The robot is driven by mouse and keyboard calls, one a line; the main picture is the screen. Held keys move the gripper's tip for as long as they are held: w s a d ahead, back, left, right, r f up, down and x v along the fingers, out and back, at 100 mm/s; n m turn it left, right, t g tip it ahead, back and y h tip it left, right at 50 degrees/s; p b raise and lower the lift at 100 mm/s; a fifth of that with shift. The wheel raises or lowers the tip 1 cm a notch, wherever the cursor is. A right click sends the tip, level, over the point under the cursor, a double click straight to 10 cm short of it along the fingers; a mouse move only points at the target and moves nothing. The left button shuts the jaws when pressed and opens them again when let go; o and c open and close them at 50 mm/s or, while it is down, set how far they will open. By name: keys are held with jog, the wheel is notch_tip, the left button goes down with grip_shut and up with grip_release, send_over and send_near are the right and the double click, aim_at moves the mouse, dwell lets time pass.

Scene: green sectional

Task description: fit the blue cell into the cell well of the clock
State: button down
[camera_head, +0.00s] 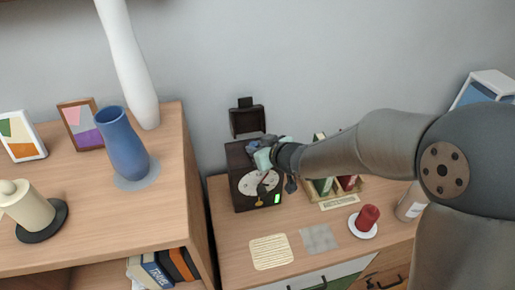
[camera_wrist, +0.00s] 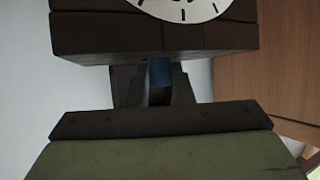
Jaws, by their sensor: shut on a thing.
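The clock (camera_head: 241,203) is a dark box with a pale round dial and a small green light, standing on the lower wooden cabinet. In the wrist view its dark body (camera_wrist: 100,38) and part of the dial fill the top. My gripper (camera_head: 262,150) is over the top rear of the clock; it also shows in the wrist view (camera_wrist: 160,88). Its fingers are shut on the blue cell (camera_wrist: 160,71), which shows as a small blue patch against the clock's edge. The cell well is hidden, and I cannot tell whether the cell is inside it.
A dark upright piece (camera_head: 246,121) stands behind the clock. To the right are a book rack (camera_head: 344,201) and a red candle (camera_head: 367,218) on a white dish. A taller cabinet (camera_head: 80,225) with a blue vase (camera_head: 123,145) stands left. A woven mat (camera_head: 270,251) lies in front.

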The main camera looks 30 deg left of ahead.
jog(key=shift+f, duration=0.3)
jog(key=c, duration=1.3)
grip_release()
jog(key=shift+d, duration=0.1)
jog(key=shift+o, duration=0.2)
